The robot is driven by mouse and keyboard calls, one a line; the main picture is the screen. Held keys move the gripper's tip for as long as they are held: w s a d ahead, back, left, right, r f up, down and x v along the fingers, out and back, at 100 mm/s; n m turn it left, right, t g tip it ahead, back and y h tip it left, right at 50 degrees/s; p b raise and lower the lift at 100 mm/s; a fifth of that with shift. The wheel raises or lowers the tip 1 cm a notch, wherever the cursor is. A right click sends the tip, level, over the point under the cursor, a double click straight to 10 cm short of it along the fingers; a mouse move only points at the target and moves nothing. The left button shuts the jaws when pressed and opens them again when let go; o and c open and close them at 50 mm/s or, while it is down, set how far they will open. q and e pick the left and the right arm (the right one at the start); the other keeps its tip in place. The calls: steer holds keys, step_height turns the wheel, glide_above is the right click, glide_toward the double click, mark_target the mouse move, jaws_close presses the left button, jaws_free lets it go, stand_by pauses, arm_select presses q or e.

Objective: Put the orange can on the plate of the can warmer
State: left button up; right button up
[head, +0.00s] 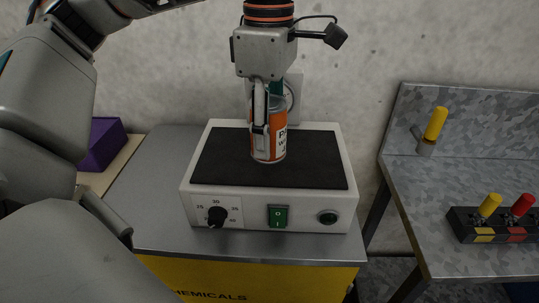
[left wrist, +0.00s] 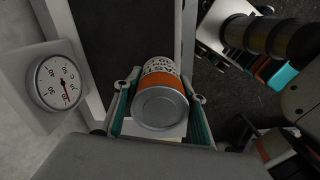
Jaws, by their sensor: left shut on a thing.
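The orange can (head: 279,142) with a white label stands upright over the middle of the dark plate (head: 222,156) of the can warmer (head: 250,211). Its base looks at or very near the plate; I cannot tell if it touches. My left gripper (head: 265,128) comes down from above and is shut on the can, one finger in front, the other mostly hidden behind. In the left wrist view the can's silver end (left wrist: 160,107) sits between the teal-padded fingers (left wrist: 160,112), with the dark plate (left wrist: 112,40) beyond. My right gripper is not in view.
The warmer has a black dial (head: 216,216) and a green switch (head: 278,215), on a grey-topped yellow chemicals cabinet (head: 210,279). A round gauge (left wrist: 59,82) is behind the warmer. A purple box (head: 103,143) is left; a metal bench (head: 420,195) with yellow and red handles is right.

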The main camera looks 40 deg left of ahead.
arm_select(q)
steer(key=shift+f, duration=0.45)
step_height(320, 180, down, 4)
steer(key=shift+r, duration=0.1)
steer(key=shift+b, duration=0.3)
steer(key=o, duration=1.4)
